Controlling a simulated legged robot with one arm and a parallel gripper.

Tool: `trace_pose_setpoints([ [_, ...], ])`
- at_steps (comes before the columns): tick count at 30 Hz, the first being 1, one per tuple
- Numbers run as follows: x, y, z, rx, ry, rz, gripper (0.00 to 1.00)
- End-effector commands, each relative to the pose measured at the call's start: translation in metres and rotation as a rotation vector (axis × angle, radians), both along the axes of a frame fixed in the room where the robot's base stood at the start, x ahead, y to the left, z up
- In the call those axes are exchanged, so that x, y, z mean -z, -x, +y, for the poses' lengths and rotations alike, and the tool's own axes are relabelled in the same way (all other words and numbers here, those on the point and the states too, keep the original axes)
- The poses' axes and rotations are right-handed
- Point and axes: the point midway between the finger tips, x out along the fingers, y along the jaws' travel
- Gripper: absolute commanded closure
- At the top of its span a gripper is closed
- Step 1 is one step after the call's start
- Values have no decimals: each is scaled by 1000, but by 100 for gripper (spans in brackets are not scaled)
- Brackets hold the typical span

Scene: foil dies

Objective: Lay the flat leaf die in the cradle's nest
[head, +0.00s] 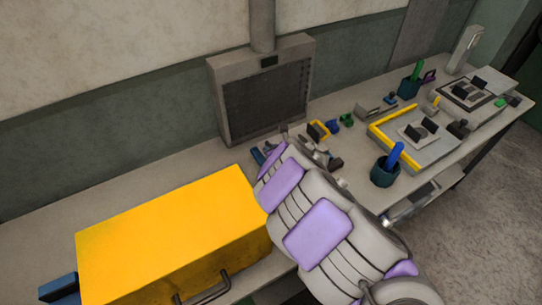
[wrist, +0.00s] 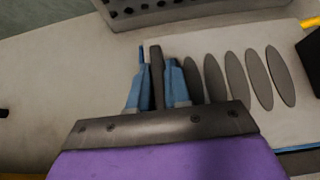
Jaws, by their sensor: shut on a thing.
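My gripper (wrist: 157,80) shows in the wrist view, with its two blue fingers shut on a thin, dark grey piece (wrist: 156,70). The piece stands upright between them, seen nearly edge-on; it may be the leaf die, but its outline cannot be read. Just right of the fingers, several grey oval shapes (wrist: 235,76) lie in a row on a pale board (wrist: 298,115). I cannot tell whether they are recesses or flat pieces. In the head view my arm largely hides the gripper. I cannot make out the cradle's nest for certain.
A grey block with dark holes (wrist: 190,12) lies beyond the fingers. A large yellow box (head: 165,235) stands left of my arm. A dark-faced panel (head: 265,95) stands at the wall. Right are a teal cup (head: 384,175) and a yellow-edged board (head: 440,150). Bare bench shows behind the box.

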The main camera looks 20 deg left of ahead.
Motion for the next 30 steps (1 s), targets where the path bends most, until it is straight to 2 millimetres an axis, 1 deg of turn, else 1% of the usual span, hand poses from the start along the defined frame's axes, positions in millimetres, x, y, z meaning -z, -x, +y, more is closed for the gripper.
trace_pose_setpoints([
  [2, -1, -4, 4, 1, -2, -2, 100],
  [6, 23, -2, 3, 2, -2, 4, 100],
  [9, 31, -3, 1, 1, -6, 2, 100],
  [21, 35, -3, 3, -1, -3, -3, 100],
  [22, 35, -3, 3, 0, -2, -2, 80],
  [29, 35, -3, 3, 1, -2, -1, 58],
  [30, 35, -3, 3, 1, -2, -1, 57],
])
